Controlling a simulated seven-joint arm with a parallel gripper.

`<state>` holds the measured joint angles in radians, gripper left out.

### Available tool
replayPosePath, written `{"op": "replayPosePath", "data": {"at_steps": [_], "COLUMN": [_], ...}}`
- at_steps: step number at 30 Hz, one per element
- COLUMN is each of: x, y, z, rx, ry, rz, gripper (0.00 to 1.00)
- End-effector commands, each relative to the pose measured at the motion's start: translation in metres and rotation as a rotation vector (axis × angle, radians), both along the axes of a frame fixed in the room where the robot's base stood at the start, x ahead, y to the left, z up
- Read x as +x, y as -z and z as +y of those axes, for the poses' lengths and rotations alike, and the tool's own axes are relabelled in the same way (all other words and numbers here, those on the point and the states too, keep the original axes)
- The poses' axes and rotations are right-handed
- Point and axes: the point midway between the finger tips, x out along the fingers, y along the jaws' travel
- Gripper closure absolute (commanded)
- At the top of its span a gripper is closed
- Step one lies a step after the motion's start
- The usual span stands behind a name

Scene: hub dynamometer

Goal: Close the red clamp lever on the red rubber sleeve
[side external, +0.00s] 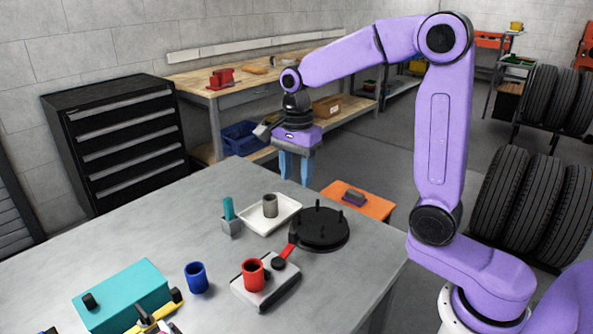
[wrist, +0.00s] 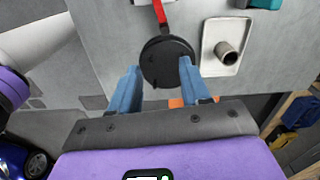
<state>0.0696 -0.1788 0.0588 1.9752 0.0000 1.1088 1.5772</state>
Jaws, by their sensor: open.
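The red rubber sleeve (side external: 253,272) stands upright on a light grey clamp base (side external: 266,290) near the front of the table. The red clamp lever (side external: 288,251) sticks out from beside a black knob on that base and points toward the black disc. In the wrist view the red lever (wrist: 160,12) is cut by the top edge, and the sleeve is out of that view. My gripper (side external: 296,182) is open and empty, with blue fingers pointing down, high and behind the clamp. In the wrist view my gripper (wrist: 159,67) has its fingers apart, with the black disc showing between them.
A black disc with upright pegs (side external: 319,229) stands by the lever. Nearby are a white tray with a grey cylinder (side external: 270,206), a teal peg in a grey block (side external: 229,210), a blue cup (side external: 197,278) and a teal box (side external: 122,294). An orange stool (side external: 372,206) stands beyond the table.

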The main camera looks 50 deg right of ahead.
Motion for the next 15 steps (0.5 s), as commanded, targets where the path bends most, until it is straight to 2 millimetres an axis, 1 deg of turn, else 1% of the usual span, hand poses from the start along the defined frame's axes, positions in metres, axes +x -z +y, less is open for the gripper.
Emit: {"op": "replayPosePath", "data": {"at_steps": [1, 2, 3, 4, 8, 11, 15], "x": [0.0, 0.001, 0.002, 0.005, 0.024, 0.047, 0.077], "y": [0.0, 0.0, 0.0, 0.0, 0.001, 0.004, 0.013], "z": [0.0, 0.0, 0.001, 0.001, 0.007, 0.012, 0.017], "rx": [0.0, 0.0, -0.001, -0.003, -0.019, -0.047, -0.107], "ry": [0.001, 0.004, 0.014, 0.028, 0.171, 0.359, 0.654], "rz": [0.0, 0.001, 0.004, 0.007, 0.044, 0.09, 0.151], "gripper": [0.66, 0.76, 0.89, 0.99, 1.0, 1.0, 1.0]}}
